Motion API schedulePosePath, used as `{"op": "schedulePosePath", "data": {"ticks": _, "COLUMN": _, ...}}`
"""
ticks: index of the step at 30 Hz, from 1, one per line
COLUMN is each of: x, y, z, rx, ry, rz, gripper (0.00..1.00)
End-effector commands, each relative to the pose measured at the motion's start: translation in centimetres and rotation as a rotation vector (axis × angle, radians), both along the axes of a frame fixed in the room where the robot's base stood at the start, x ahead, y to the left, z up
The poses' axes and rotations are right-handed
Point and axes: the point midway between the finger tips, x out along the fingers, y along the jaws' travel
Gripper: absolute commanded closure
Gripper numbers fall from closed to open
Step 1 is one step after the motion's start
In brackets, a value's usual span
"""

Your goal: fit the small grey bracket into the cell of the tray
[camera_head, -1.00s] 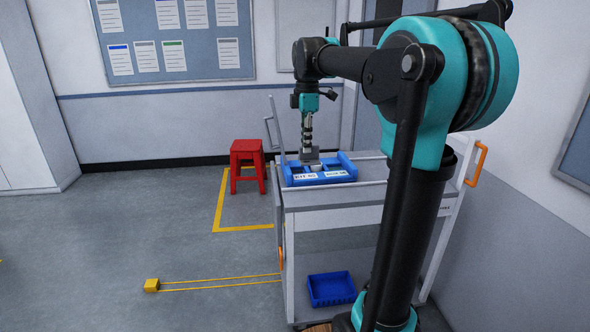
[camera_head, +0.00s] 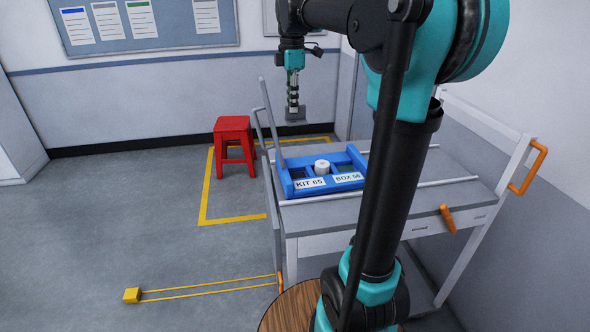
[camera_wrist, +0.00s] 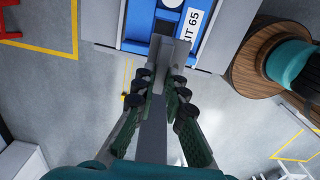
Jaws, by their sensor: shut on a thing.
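The blue tray (camera_head: 287,185) lies on the grey cart top, its front labels reading KIT 65 and BOX 56. A white round part (camera_head: 322,166) stands in its middle; other cells look dark and empty. My gripper (camera_head: 294,108) hangs above and behind the tray, pointing down. It is shut on the small grey bracket (camera_head: 296,114), clear of the tray. In the wrist view the fingers (camera_wrist: 160,78) close on the bracket (camera_wrist: 171,50), and part of the blue tray (camera_wrist: 137,22) shows past it. The bracket hides some of the tray there.
The cart (camera_head: 412,168) has raised side rails and an orange handle (camera_head: 528,170) at right. A red stool (camera_head: 233,135) stands left of the cart inside yellow floor lines. A wall with a notice board is behind. Open floor lies to the left.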

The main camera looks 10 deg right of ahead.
Motion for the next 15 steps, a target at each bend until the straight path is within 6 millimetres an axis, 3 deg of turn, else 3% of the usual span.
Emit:
{"op": "schedulePosePath", "data": {"ticks": 5, "x": 0.0, "y": 0.0, "z": -0.9, "rx": 0.0, "ry": 0.0, "rz": -0.001, "gripper": 1.0}}
{"op": "schedulePosePath", "data": {"ticks": 15, "x": 0.0, "y": 0.0, "z": -8.7, "rx": 0.0, "ry": 0.0, "rz": -0.001, "gripper": 1.0}}
